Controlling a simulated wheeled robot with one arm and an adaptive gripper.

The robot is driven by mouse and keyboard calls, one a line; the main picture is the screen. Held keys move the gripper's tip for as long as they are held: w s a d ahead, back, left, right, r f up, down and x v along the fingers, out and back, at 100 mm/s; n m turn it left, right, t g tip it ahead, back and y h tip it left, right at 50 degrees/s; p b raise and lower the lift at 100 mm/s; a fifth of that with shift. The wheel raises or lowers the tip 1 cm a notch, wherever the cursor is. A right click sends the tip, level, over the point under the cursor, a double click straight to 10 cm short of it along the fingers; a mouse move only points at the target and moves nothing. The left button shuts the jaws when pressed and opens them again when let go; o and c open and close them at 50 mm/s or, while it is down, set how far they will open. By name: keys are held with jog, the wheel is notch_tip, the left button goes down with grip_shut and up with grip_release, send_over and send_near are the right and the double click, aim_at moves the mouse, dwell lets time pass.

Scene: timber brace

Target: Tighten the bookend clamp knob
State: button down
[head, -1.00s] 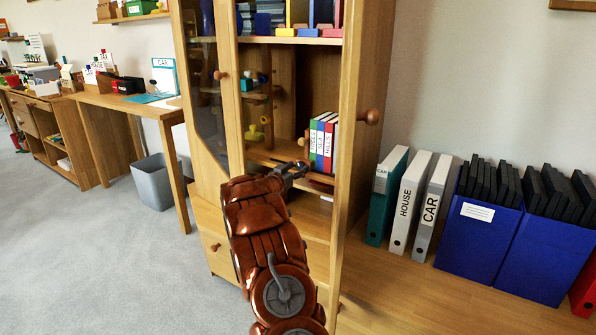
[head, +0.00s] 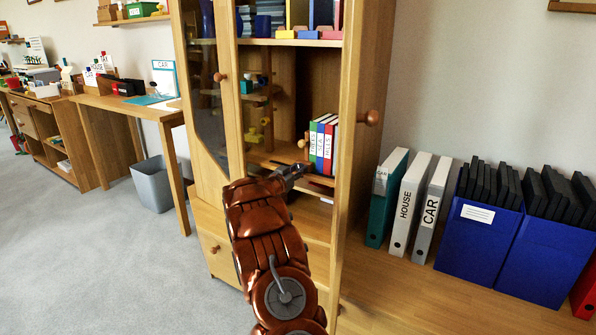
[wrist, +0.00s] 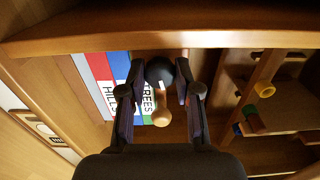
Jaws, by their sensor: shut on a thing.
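The clamp knob is a dark round ball (wrist: 159,71) in the wrist view, with a pale wooden peg (wrist: 161,110) below it. My gripper (wrist: 160,75) has one finger on each side of the ball and is shut on it. Upright books stand right beside it, red, blue and green, with labels such as "HILLS" and "TREES". In the head view, my gripper (head: 298,170) reaches into the cabinet just in front of these books (head: 323,143). The knob's contact with the bookend is hidden there by my gripper.
The cabinet's open door (head: 356,130) with a round handle stands close on the right. A shelf board (wrist: 170,28) runs across the top of the wrist view. Wooden pegs with coloured parts (wrist: 264,90) stand to the right. Binders and blue boxes (head: 478,240) stand outside.

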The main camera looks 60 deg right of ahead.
jog(key=shift+m, duration=1.6)
jog(key=c, duration=0.8)
grip_release()
jog(key=shift+a, duration=0.15)
jog(key=a, duration=1.1)
jog(key=shift+s+a, duration=0.2)
jog(key=shift+a, duration=0.15)
